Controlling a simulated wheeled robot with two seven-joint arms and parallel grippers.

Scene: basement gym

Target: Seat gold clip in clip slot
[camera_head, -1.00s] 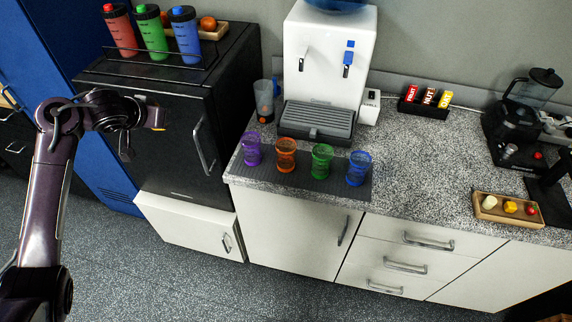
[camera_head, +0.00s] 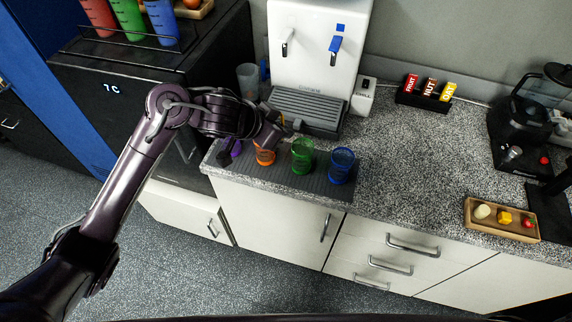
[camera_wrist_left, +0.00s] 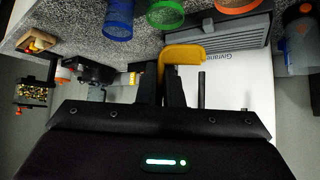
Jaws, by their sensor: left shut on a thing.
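The gold clip (camera_wrist_left: 182,54) is a bent yellow piece between the fingers of my left gripper (camera_wrist_left: 170,85) in the left wrist view. The gripper is shut on it. In the head view my left gripper (camera_head: 276,134) is above the front of the counter, by the orange cup and in front of the dispenser's drip tray; the clip is not clear there. I cannot make out the clip slot in either view. The white water dispenser (camera_head: 305,75) stands behind the gripper. My right gripper is not in view.
Purple (camera_head: 232,152), orange (camera_head: 265,157), green (camera_head: 303,155) and blue (camera_head: 341,166) cups stand on a dark mat close to the gripper; my arm partly hides the purple one. A clear tumbler (camera_head: 247,80) stands left of the dispenser.

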